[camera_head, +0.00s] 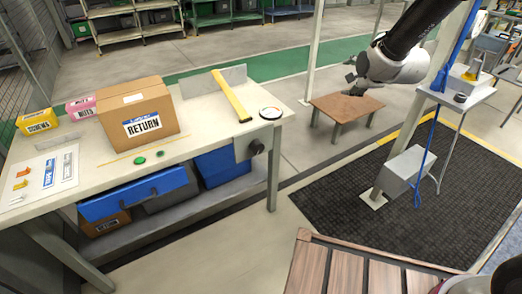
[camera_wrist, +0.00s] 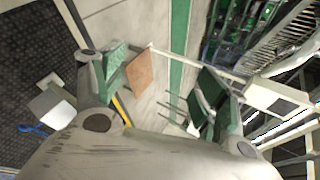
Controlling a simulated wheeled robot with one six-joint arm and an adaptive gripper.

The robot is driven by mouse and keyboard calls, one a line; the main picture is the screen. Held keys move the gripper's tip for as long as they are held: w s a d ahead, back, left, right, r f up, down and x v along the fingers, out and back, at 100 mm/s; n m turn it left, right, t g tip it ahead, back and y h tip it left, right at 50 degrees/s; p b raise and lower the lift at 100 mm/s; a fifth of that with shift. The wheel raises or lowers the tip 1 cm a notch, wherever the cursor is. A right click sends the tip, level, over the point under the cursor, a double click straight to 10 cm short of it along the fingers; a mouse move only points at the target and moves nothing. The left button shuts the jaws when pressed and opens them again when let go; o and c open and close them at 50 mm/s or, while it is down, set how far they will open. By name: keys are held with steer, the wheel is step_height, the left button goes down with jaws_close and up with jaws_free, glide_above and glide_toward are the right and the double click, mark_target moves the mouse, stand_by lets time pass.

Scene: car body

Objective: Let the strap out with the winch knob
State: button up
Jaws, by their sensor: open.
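The black winch knob (camera_head: 257,147) sits on a grey plate at the right end of the workbench, below its top. A yellow strap (camera_head: 232,95) lies across the bench top, running from the far edge towards the round dial (camera_head: 271,113). My gripper (camera_head: 354,80) is in the air at the upper right, well to the right of the knob and above a small brown table. In the wrist view my gripper (camera_wrist: 162,68) shows its two fingers wide apart with nothing between them. The knob and strap do not show clearly in the wrist view.
The workbench (camera_head: 200,137) carries a RETURN box (camera_head: 138,112), and blue bins stand below it. The brown table (camera_head: 345,107) stands on the floor beyond. A post with a blue hose (camera_head: 427,150) rises at right. Slatted wood (camera_head: 345,270) fills the near foreground.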

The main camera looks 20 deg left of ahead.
steer(key=a+f+m+y, duration=0.2)
steer(key=a+f+m, duration=0.1)
steer(key=a+f, duration=0.75)
steer(key=m+t+y, duration=0.2)
steer(key=m+y, duration=0.3)
steer(key=m, duration=0.3)
glide_toward(259, 149)
steer(key=x, duration=0.9)
steer(key=shift+w+a, duration=0.2)
steer(key=shift+a, duration=0.05)
steer(key=c, duration=1)
